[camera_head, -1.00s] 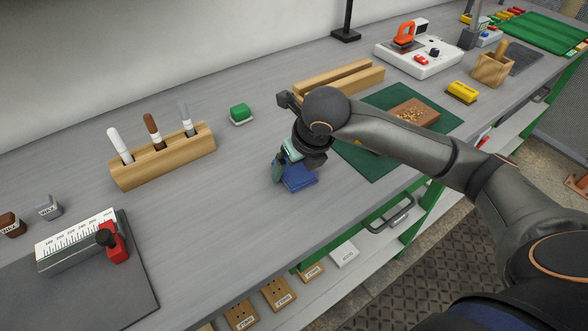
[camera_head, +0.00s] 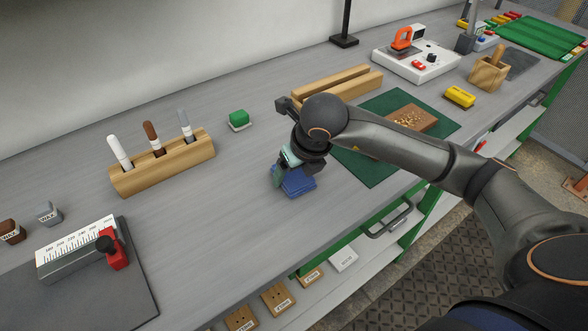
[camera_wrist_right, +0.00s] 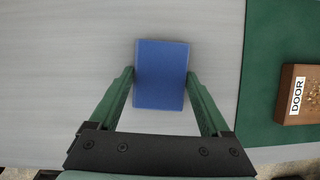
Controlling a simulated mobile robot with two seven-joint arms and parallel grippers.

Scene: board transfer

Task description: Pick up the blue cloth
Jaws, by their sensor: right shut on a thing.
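The blue cloth (camera_head: 298,183) is a folded rectangular pad on the grey bench, near its front edge. In the right wrist view the cloth (camera_wrist_right: 161,75) lies between the two green fingers. My right gripper (camera_head: 279,178) reaches down over the cloth from above. In the right wrist view its fingertips (camera_wrist_right: 161,74) touch the cloth's two sides, shut on it. Whether the cloth is off the bench cannot be told. My left gripper is in neither view.
A green mat (camera_head: 372,171) with a brown block marked DOOR (camera_wrist_right: 299,94) lies to the right. A wooden marker rack (camera_head: 165,167) and a green-topped block (camera_head: 239,119) stand behind and left. Bare bench lies left of the cloth.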

